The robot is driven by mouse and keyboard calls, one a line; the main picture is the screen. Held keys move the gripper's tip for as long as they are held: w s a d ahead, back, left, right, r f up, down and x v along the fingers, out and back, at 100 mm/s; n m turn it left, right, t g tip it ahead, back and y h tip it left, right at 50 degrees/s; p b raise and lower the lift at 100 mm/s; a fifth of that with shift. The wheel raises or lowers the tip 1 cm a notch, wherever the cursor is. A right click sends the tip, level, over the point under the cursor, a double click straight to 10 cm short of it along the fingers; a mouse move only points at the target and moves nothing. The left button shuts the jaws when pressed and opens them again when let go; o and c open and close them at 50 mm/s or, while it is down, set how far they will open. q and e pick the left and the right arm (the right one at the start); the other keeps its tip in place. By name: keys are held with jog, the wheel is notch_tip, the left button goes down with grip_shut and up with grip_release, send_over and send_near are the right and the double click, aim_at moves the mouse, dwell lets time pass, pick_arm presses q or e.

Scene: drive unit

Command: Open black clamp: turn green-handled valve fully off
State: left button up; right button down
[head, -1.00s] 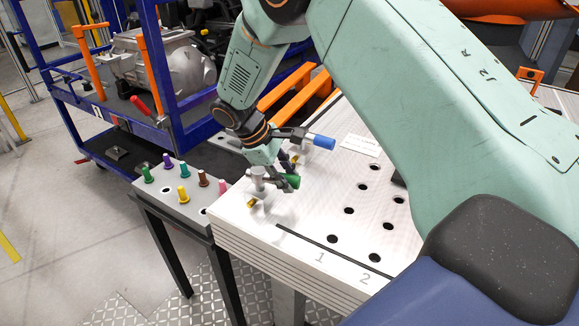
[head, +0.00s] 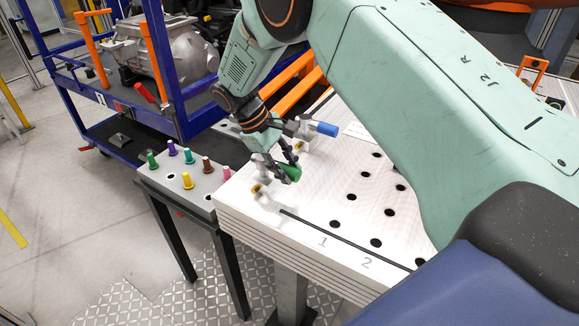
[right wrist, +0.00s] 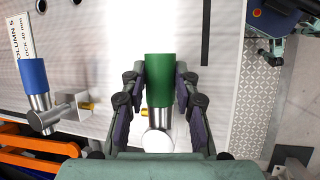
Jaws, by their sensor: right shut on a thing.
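The green valve handle (head: 291,173) is on a silver valve body (head: 262,167) near the front left corner of the white table. My right gripper (head: 287,162) is shut on the green handle, with one finger along each side. The right wrist view shows the green handle (right wrist: 160,80) between both fingers, joined to a round metal valve part (right wrist: 157,140). In the head view the handle points right and slightly down. I cannot make out a black clamp. My left gripper is not in view.
A blue-handled valve (head: 325,129) stands behind the green one, close to my right gripper. A grey stand (head: 178,190) with several coloured pegs is at left. The white table (head: 310,205) has several round holes and free room at right.

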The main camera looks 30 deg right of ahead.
jog(key=shift+w+r, duration=0.25)
jog(key=shift+r, duration=0.05)
jog(key=c, duration=1.4)
grip_release()
jog(key=o, duration=0.4)
jog(key=shift+s+a, duration=0.15)
jog(key=shift+a, duration=0.05)
jog(key=shift+f, duration=0.1)
jog(key=shift+d, duration=0.15)
jog(key=v, duration=1.2)
